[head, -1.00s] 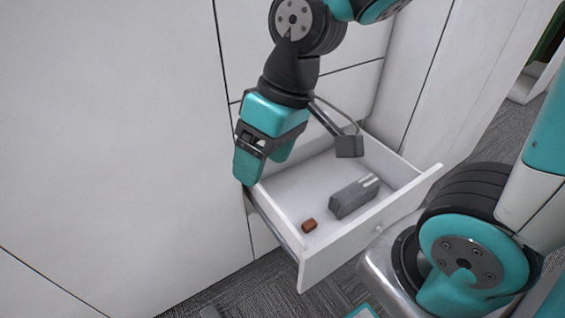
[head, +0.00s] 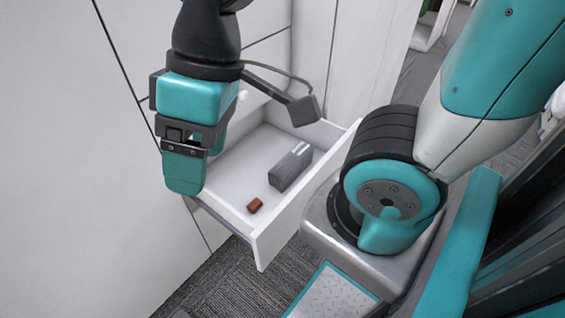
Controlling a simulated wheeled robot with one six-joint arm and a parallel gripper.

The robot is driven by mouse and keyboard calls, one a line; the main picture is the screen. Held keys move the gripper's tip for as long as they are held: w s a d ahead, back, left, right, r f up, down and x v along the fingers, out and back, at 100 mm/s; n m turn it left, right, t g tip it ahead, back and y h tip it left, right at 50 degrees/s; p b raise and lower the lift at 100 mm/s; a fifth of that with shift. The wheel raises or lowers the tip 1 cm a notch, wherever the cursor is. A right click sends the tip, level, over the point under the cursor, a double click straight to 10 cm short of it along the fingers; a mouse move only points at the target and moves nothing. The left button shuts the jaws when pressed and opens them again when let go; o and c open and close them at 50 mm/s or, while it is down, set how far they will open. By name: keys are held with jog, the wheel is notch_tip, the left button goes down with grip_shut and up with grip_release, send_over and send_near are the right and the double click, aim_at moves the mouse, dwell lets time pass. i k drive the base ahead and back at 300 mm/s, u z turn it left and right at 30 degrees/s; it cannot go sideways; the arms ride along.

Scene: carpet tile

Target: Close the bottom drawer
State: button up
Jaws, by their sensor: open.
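The bottom drawer (head: 305,211) is white and stands pulled out of the white cabinet in the head view. A grey block-like item (head: 290,168) and a small reddish-brown item (head: 254,206) lie inside it. My gripper (head: 186,185) points down at the drawer's left side, over or beside the left wall; the exact gap is hard to tell. It is open and holds nothing that I can see. It hides the drawer's rear left corner.
The flat white cabinet face (head: 60,190) fills the left. Dark grey carpet (head: 225,285) shows below the drawer. My base stands close to the drawer's front at the right. A white open shelf (head: 432,25) is at the far top right.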

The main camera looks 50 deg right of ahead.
aim_at(238, 175)
jog(key=z, duration=3)
jog(key=k, duration=0.65)
jog(key=u, duration=2.3)
